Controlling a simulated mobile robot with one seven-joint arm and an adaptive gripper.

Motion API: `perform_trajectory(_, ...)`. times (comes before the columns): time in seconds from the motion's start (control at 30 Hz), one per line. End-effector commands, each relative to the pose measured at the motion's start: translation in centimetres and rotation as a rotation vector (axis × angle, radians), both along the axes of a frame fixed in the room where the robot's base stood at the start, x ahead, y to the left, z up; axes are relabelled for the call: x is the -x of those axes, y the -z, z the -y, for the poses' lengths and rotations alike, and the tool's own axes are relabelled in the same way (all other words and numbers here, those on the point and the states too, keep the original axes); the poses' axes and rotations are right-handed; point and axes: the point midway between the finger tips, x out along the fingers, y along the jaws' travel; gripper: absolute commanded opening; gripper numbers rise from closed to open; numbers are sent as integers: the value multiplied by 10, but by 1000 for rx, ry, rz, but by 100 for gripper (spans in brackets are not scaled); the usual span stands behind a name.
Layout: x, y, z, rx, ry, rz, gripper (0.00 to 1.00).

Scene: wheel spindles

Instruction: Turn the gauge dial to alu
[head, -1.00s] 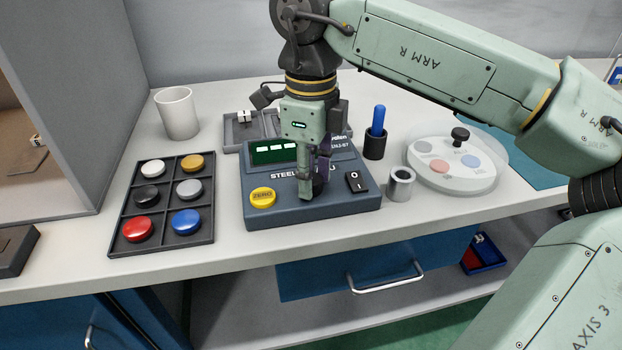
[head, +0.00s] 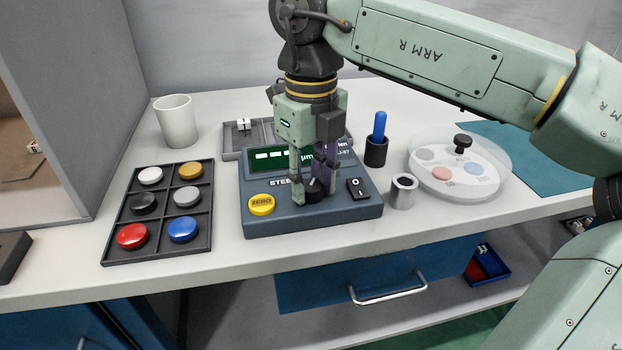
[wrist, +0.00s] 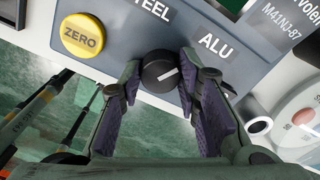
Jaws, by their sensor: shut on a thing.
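The gauge box (head: 345,212) is dark blue-grey and stands on the bench. Its black dial (head: 314,191) sits at the front, between the yellow ZERO button (head: 262,204) and the rocker switch (head: 358,188). My gripper (head: 311,195) points down over the box and is shut on the dial. In the wrist view, purple-padded fingers (wrist: 160,85) stand on both sides of the dial (wrist: 158,68). The dial's white line slants to the upper right, toward the ALU label (wrist: 215,45). The STEEL label (wrist: 152,10) is partly cut off at the top.
A tray of coloured buttons (head: 160,211) lies left of the box, with a white cup (head: 176,121) behind. On the right are a metal ring (head: 403,191), a blue-handled tool in a black holder (head: 376,152) and a round plate with discs (head: 458,170). A drawer is below.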

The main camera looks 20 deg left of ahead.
Motion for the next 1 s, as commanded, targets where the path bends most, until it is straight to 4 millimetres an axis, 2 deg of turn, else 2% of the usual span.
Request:
perform_trajectory(0.27,-1,-1,0,-2,4,3,2)
perform_trajectory(0.3,-1,-1,0,-2,4,3,31)
perform_trajectory(0.6,-1,0,0,0,1,1,51)
perform_trajectory(0.87,0,0,0,0,1,1,51)
perform_trajectory(1.0,0,-10,0,0,1,2,51)
